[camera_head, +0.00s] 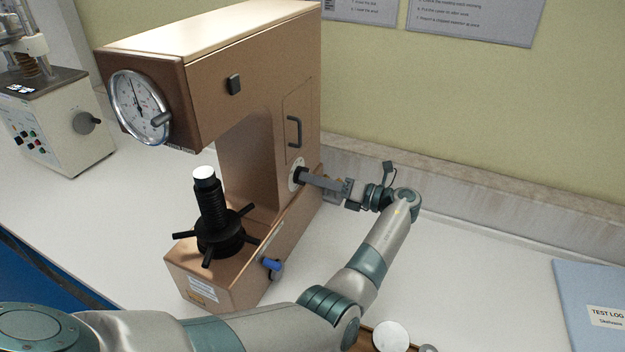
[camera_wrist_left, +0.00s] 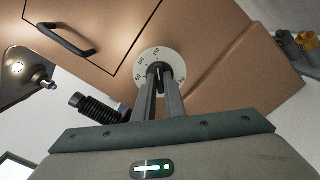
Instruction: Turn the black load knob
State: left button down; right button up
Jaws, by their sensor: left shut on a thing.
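The black load knob (camera_head: 299,174) sits on a pale round dial on the right side of the brown hardness tester (camera_head: 245,100). In the left wrist view the knob (camera_wrist_left: 157,70) is at the centre of the dial (camera_wrist_left: 170,59), whose printed numbers partly show. My left gripper (camera_head: 306,175) reaches the knob from the right. In the wrist view its two fingers (camera_wrist_left: 159,78) are closed on the knob's sides. The fingers cover part of the knob and dial. My right gripper is not in view.
A black spindle with a spoked handwheel (camera_head: 220,232) stands at the tester's front, with a blue-handled lever (camera_head: 271,264) on the base. A second, white tester (camera_head: 55,125) is at the left. A blue test log folder (camera_head: 590,300) lies at the right. The white bench behind my arm is clear.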

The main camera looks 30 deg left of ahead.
pick_arm(q)
jog(key=shift+n, duration=0.5)
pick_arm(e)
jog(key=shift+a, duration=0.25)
pick_arm(q)
jog(key=n+b, duration=0.6)
jog(key=n, duration=1.1)
jog(key=shift+w, duration=0.1)
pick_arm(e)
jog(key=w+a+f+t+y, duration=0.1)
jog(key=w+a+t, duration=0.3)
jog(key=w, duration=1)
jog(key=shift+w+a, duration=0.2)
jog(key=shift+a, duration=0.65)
pick_arm(q)
jog(key=c, duration=1.8)
grip_release()
jog(key=shift+a, duration=0.1)
